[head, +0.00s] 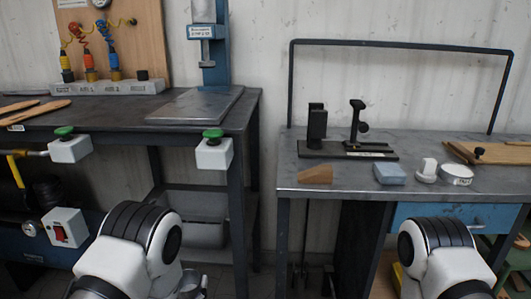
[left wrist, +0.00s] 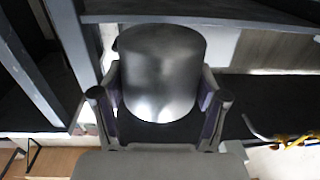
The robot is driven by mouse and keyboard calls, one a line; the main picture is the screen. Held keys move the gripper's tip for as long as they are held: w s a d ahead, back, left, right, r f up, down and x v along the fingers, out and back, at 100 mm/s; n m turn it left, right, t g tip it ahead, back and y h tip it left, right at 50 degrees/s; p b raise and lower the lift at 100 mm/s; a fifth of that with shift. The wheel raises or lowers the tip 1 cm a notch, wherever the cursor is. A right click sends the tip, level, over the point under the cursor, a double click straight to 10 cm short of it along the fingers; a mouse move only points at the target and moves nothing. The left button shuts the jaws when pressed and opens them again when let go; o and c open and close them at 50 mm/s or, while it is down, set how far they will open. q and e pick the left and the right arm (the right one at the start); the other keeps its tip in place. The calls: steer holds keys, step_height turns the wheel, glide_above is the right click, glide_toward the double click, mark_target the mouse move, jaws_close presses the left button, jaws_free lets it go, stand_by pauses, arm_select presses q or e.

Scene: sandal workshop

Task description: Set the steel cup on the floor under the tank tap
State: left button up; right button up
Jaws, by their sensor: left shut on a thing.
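My left gripper (head: 191,284) shows only in part at the bottom edge of the head view, beyond the white arm joint. In the left wrist view, the left gripper (left wrist: 158,104) is shut on the steel cup (left wrist: 160,72), a shiny grey rounded body between the two fingers. The cup cannot be made out in the head view. My right arm shows at the lower right, but its gripper is out of view. A dark tank-like machine stands at the far left with a yellow lever (head: 17,170); I cannot tell whether this is the tank tap.
A dark workbench (head: 205,122) stands at the left with switch boxes (head: 213,152) on its front edge. A red-switch box (head: 64,228) sits below. A second bench (head: 340,183) at the right carries a black stand, a blue block and white jars. A gap separates the benches.

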step_height(320, 180, up, 35)
steer(key=p, duration=3.4)
steer(key=shift+p, duration=0.4)
